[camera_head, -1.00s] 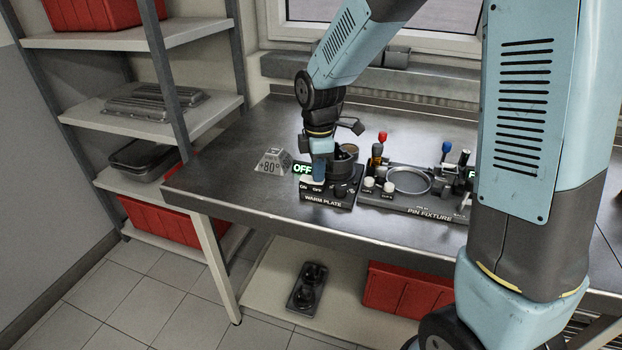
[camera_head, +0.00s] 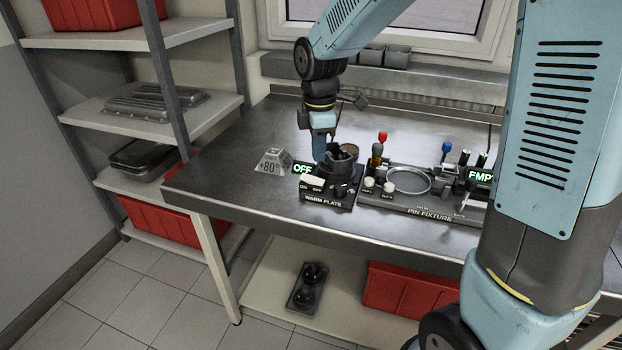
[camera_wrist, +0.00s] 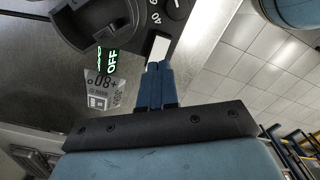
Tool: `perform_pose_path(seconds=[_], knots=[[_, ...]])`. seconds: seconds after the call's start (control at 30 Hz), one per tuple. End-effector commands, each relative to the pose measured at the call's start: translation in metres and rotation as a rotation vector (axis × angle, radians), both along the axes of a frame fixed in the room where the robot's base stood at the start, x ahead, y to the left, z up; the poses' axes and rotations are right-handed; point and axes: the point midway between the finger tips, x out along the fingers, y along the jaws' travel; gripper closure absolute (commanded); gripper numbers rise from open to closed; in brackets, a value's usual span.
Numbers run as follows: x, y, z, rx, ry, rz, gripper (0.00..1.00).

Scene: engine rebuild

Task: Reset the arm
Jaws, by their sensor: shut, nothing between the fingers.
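My gripper (camera_head: 320,158) is on the bench, over the back left part of the warm plate (camera_head: 322,202). Its blue fingers are shut with nothing between them, and they also show in the wrist view (camera_wrist: 157,75). The warm plate's display reads OFF, and its white rocker switch (camera_head: 312,181) lies just in front of the fingertips; it also shows in the wrist view (camera_wrist: 159,48). I cannot tell whether the fingers touch it. The dark round part of the warm plate is partly behind the fingers.
The pin fixture (camera_head: 428,212), with an EMPTY display, stands right of the warm plate. The bench top (camera_head: 232,165) is bare further left. Shelves with red bins (camera_head: 158,221) stand at the far left.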

Motion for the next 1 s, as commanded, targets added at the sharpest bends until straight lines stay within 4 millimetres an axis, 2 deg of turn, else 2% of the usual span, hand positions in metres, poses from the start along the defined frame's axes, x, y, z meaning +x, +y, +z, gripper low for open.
perform_pose_path(seconds=[0.13,0.57,0.73,1.0], knots=[[0.000,0.000,0.007,0.001,-0.002,0.000,1.00],[-0.001,-0.003,0.012,0.001,-0.007,-0.017,1.00],[-0.011,-0.025,0.034,0.012,-0.050,-0.158,1.00],[-0.046,-0.082,0.080,0.061,-0.153,-0.549,1.00]])
